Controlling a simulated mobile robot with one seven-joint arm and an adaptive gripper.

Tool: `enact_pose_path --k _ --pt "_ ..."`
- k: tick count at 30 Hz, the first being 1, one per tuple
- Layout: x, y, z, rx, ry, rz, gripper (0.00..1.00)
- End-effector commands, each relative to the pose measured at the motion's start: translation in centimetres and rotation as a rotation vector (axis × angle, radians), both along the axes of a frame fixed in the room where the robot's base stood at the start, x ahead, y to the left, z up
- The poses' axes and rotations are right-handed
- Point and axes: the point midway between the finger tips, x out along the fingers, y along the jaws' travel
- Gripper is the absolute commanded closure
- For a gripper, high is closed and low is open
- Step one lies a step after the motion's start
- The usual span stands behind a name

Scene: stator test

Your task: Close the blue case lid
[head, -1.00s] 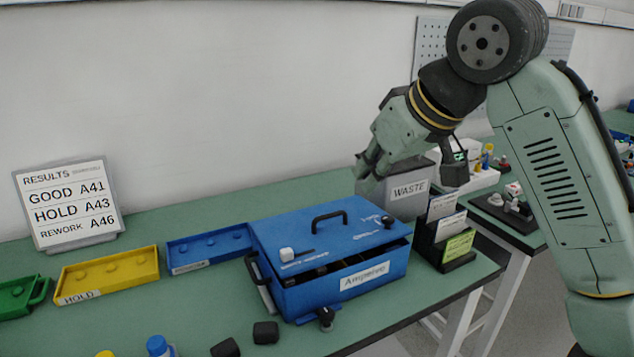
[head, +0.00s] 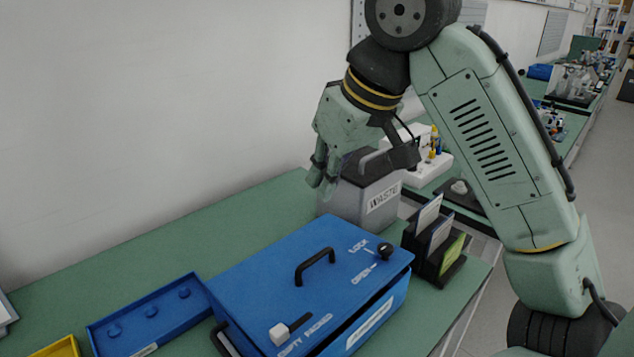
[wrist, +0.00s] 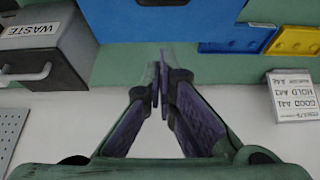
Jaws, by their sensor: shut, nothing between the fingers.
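The blue case (head: 362,325) stands on the green bench, with its lid (head: 255,265) lying over it. A dark gap shows under the lid's front edge; I cannot tell exactly how wide it is. The lid carries a black handle (head: 315,262), a black knob (head: 384,250) near the LOCK and OPEN words, and a white-tipped lever (head: 280,333). My gripper (head: 321,184) is shut and empty above the bench behind the case, beside the waste bin, apart from the lid. The wrist view shows the closed fingers (wrist: 160,62) and part of the blue lid (wrist: 200,22) beyond them.
The grey waste bin (head: 350,205) stands close to my gripper, behind the case. A card holder (head: 432,245) stands to the case's right. A blue tray (head: 115,330) lies to its left, with a yellow tray (head: 62,348) further left.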

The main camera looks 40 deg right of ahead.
Motion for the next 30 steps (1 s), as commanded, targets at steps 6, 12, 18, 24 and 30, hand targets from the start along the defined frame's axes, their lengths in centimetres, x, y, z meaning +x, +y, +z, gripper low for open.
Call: enact_pose_path --k 6,12,18,24,30 --pt "2.1 0.5 -4.3 0.005 0.001 0.006 1.0" --pt "3.0 0.5 -7.7 0.002 0.001 -0.001 1.0" --pt "2.3 0.5 -10.0 0.0 0.0 -0.001 1.0" --pt "2.1 0.5 -10.7 0.001 -0.001 0.001 1.0" --pt "2.1 0.5 -10.7 0.001 -0.001 0.001 1.0"
